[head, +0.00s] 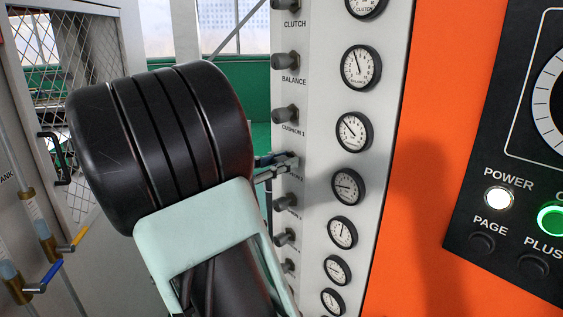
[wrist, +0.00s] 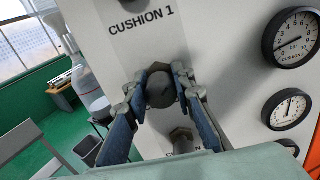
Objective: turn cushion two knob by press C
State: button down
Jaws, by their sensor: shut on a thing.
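My gripper (head: 284,163) reaches the light grey panel (head: 320,120) from the left in the head view. In the wrist view its blue-grey fingers (wrist: 160,92) close around a round dark knob (wrist: 160,88), one on each side. This knob is directly below the printed "CUSHION 1" label (wrist: 141,20), whose own knob (head: 285,115) sits above that label in the head view. The held knob's own label is hidden, but its place in the column fits cushion two. A gauge (head: 347,187) with its needle pointing left is to the right; no press letter is readable.
More knobs stand close above and below, such as the balance knob (head: 285,60) and a lower knob (wrist: 181,138). Several gauges, such as the balance gauge (head: 361,67), line the panel. An orange face (head: 440,120) and a black control box (head: 530,200) are to the right.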

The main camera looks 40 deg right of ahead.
jog(key=shift+f+m+b, duration=0.1)
jog(key=shift+m+b, duration=0.25)
jog(key=shift+m, duration=0.05)
jog(key=m+b, duration=0.2)
jog(key=shift+f+m+b, duration=0.15)
jog(key=shift+m+b, duration=0.15)
jog(key=shift+m, duration=0.1)
jog(key=m+b, duration=0.4)
jog(key=b, duration=0.1)
jog(key=shift+s+f+m, duration=0.15)
jog(key=shift+m, duration=0.15)
jog(key=m+b, duration=0.3)
jog(key=shift+b, duration=0.4)
jog(key=shift+m+b, duration=1.2)
jog(key=shift+b, duration=0.05)
jog(key=shift+r, duration=0.25)
jog(key=c, duration=1.6)
grip_release()
